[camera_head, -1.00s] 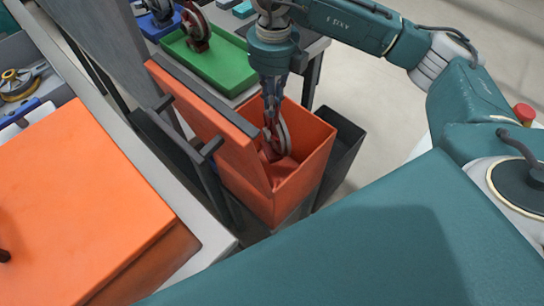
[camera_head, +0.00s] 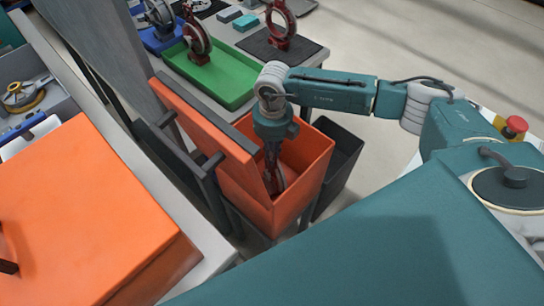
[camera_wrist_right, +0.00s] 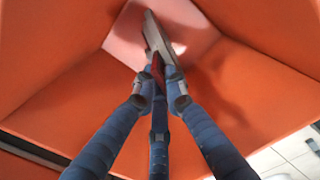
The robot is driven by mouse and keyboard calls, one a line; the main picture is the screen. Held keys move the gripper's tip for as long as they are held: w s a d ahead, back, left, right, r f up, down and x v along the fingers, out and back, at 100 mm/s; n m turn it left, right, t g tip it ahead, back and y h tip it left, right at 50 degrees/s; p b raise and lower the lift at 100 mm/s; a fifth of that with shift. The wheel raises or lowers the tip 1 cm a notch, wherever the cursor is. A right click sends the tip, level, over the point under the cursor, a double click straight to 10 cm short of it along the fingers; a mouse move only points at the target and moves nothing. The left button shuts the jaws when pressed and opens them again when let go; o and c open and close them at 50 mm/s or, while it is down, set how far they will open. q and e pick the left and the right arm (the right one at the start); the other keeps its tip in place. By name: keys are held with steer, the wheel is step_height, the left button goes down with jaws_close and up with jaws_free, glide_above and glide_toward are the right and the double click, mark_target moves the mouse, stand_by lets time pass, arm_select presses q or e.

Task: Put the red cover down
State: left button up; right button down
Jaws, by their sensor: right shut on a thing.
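My right gripper (camera_head: 271,170) is lowered into the tall orange bin (camera_head: 316,152), pointing down. The wrist view shows my right gripper (camera_wrist_right: 158,90) with its blue fingers closed around the red cover (camera_wrist_right: 157,72), of which a narrow dark-red part shows. A grey, thin, edge-on part lies with it, beyond the fingertips. In the head view the grey rim (camera_head: 279,180) shows low in the bin beside the fingers. The held piece is close to the bin floor; I cannot tell whether it touches. My left gripper is out of view.
A red ring-shaped piece (camera_head: 281,22) stands on a black mat. A dark bin (camera_head: 346,150) adjoins at right. A large orange box (camera_head: 80,215) lies front left.

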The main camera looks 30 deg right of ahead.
mark_target(271, 172)
step_height(271, 172, down, 2)
steer(key=shift+f, duration=0.1)
steer(key=shift+f, duration=0.1)
steer(key=c, duration=1.8)
jaws_free()
steer(key=shift+f, duration=0.1)
